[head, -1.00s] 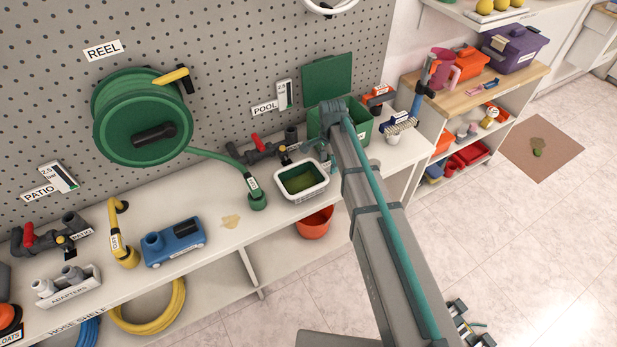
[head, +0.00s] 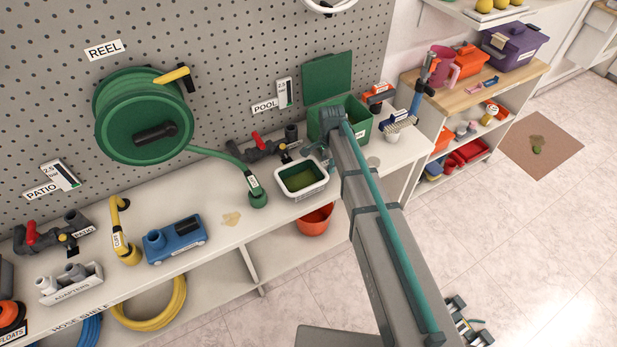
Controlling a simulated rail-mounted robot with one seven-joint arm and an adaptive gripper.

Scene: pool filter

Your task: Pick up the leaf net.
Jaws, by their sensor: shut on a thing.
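My gripper (head: 320,157) is partly hidden behind my own arm, at the back right rim of a white tub (head: 301,191) with murky green contents. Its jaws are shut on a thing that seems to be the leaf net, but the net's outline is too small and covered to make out. I cannot tell whether it is clear of the tub. The tub stands on the white shelf top, to the right of the green hose end.
A green bin (head: 357,131) with a raised lid stands behind my arm. Dark pipes with a red valve (head: 258,141) lie behind the tub. A green hose reel (head: 143,115) hangs on the pegboard. A blue device (head: 175,241) stands left; shelf space between it and the hose end is mostly clear.

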